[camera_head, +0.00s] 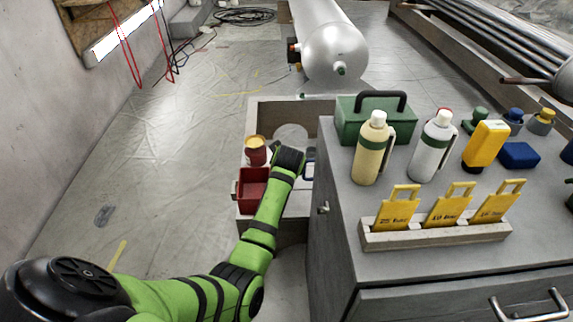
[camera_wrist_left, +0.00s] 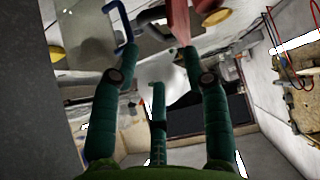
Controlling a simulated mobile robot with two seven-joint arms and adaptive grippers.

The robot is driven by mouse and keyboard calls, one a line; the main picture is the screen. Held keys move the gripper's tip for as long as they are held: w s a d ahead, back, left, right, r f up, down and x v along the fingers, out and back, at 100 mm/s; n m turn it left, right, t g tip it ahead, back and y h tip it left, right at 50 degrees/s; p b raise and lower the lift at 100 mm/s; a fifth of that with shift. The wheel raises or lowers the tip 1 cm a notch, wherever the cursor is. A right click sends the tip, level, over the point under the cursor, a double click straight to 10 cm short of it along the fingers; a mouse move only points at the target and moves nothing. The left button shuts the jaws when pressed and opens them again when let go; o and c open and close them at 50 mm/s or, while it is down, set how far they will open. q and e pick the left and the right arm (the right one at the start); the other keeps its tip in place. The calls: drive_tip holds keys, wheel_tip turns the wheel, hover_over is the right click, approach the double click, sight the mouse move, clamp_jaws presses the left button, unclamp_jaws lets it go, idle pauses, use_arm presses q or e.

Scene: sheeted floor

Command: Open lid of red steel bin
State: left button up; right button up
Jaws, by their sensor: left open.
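The red steel bin (camera_head: 252,190) sits low beside the left side of the grey cabinet. In the head view, I cannot clearly tell its lid from its body. My left gripper (camera_head: 289,157) is just right of and beyond the bin, and my own wrist hides its fingertips. In the left wrist view, the gripper (camera_wrist_left: 160,62) has its fingers spread, with nothing held between them. A red surface (camera_wrist_left: 178,22) shows near the tip of the right-hand finger, probably part of the bin. I cannot tell whether they touch. My right gripper is not in view.
A red can with a yellow top (camera_head: 255,150) stands behind the bin. A blue-edged item (camera_head: 310,165) is right of my gripper. The grey cabinet (camera_head: 335,230) carries bottles, a green toolbox (camera_head: 350,125) and yellow tags. The floor on the left is mostly clear.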

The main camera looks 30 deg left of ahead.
use_arm(q)
drive_tip(key=shift+v, duration=1.15)
